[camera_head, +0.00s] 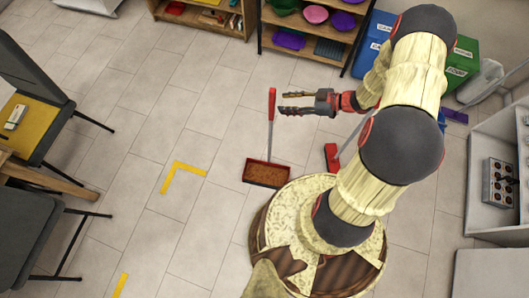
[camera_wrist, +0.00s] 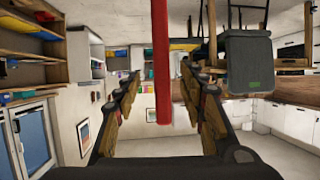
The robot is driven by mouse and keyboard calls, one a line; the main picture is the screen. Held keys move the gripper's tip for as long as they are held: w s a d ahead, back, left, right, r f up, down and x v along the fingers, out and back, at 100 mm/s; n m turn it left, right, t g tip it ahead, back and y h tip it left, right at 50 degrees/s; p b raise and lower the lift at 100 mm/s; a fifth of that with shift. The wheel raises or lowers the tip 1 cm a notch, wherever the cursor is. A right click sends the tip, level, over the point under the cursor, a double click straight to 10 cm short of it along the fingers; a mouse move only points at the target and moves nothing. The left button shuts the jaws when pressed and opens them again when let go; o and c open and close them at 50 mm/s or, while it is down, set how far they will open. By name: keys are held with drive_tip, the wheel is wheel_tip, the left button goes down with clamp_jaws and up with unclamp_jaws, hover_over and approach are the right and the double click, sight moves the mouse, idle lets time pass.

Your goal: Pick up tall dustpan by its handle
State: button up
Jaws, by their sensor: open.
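The tall dustpan (camera_head: 266,173) stands on the tiled floor in the head view, left of my base. Its red pan holds brownish stuff, and a grey stick with a red upper handle (camera_head: 271,102) rises from it. My gripper (camera_head: 285,103) is open and points left, with its fingertips close to the handle. In the wrist view the red handle (camera_wrist: 161,60) stands upright between the two fingers of my gripper (camera_wrist: 158,88), apart from both. The pan is out of the wrist view. I cannot tell exactly how deep the handle sits between the fingers.
A red-headed broom or brush (camera_head: 331,157) stands right of the dustpan, partly hidden by my arm. Shelves (camera_head: 325,30) and blue and green bins (camera_head: 376,42) stand at the back. Chairs (camera_head: 38,110) are at the left. Floor around the yellow corner mark (camera_head: 178,170) is clear.

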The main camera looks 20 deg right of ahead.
sight(272, 104)
drive_tip(key=b+x, duration=0.1)
drive_tip(key=x, duration=0.2)
drive_tip(key=f+b+x, duration=0.1)
drive_tip(key=x, duration=0.2)
drive_tip(key=shift+s, duration=0.2)
drive_tip(key=shift+w+a+b, duration=0.2)
drive_tip(key=shift+a+b, duration=0.15)
drive_tip(key=shift+c, duration=0.4)
clamp_jaws()
idle(0.4)
